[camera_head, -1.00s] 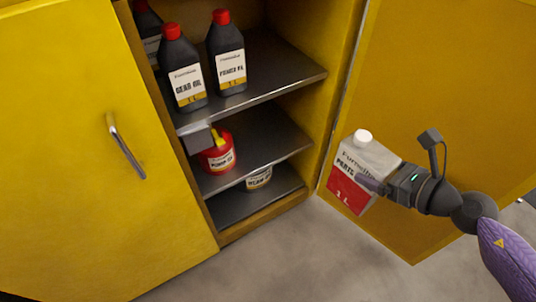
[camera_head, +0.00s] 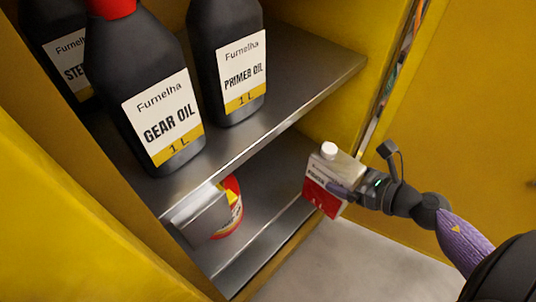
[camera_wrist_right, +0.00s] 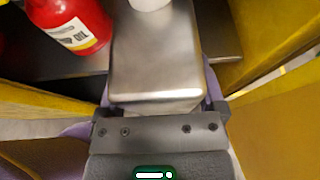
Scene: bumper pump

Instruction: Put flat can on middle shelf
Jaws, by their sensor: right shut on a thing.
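The flat can (camera_head: 323,190), a metal can with a white cap and a red and white label, is held upright by my right gripper (camera_head: 345,193). It also fills the middle of the right wrist view (camera_wrist_right: 160,65), between the fingers. The can is at the front right of the middle shelf (camera_head: 275,187); whether it is over the shelf or touching it I cannot tell. A red and yellow pump oil can (camera_head: 232,205) stands on that shelf to the left, and shows at the upper left of the right wrist view (camera_wrist_right: 72,22). My left gripper does not show.
The top shelf (camera_head: 310,72) holds a gear oil bottle (camera_head: 150,95), a primer oil bottle (camera_head: 228,60) and another dark bottle (camera_head: 60,40). A grey bracket-like block (camera_head: 202,214) hides part of the red can. The yellow open door (camera_head: 470,110) is at right.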

